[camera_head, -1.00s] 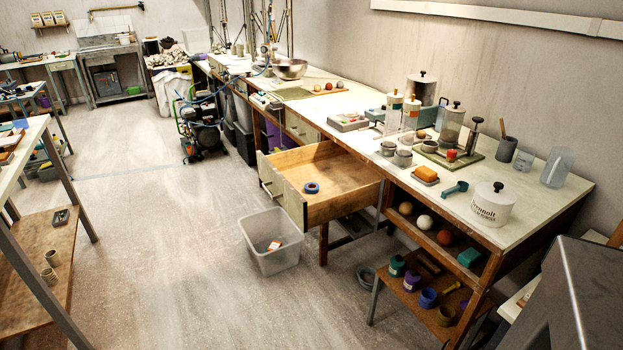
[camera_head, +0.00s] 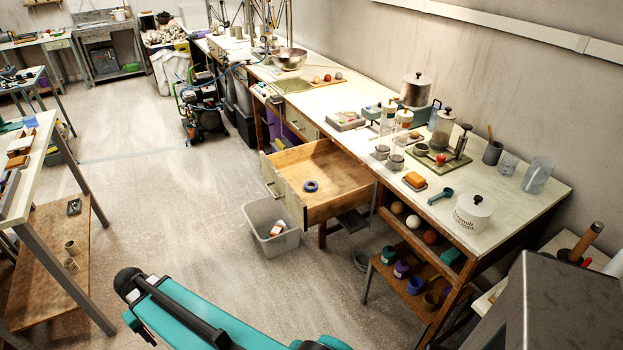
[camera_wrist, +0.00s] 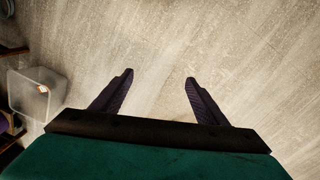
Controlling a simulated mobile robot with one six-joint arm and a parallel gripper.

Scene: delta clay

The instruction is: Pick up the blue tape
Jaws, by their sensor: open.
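The blue tape (camera_head: 311,186) is a small blue ring lying flat in the open wooden drawer (camera_head: 350,165) of the long workbench, in the head view. My gripper (camera_wrist: 158,82) shows in the wrist view with its two dark fingers spread apart and nothing between them, over bare floor. The tape is not visible in the wrist view. In the head view my teal arm is at the bottom, well apart from the drawer, and the fingers are not seen there.
A clear plastic bin (camera_head: 270,243) with something in it stands on the floor below the drawer front; it also shows in the wrist view (camera_wrist: 36,92). The workbench top (camera_head: 330,95) carries jars and pots. A shelved table (camera_head: 50,215) stands at left. The floor between is clear.

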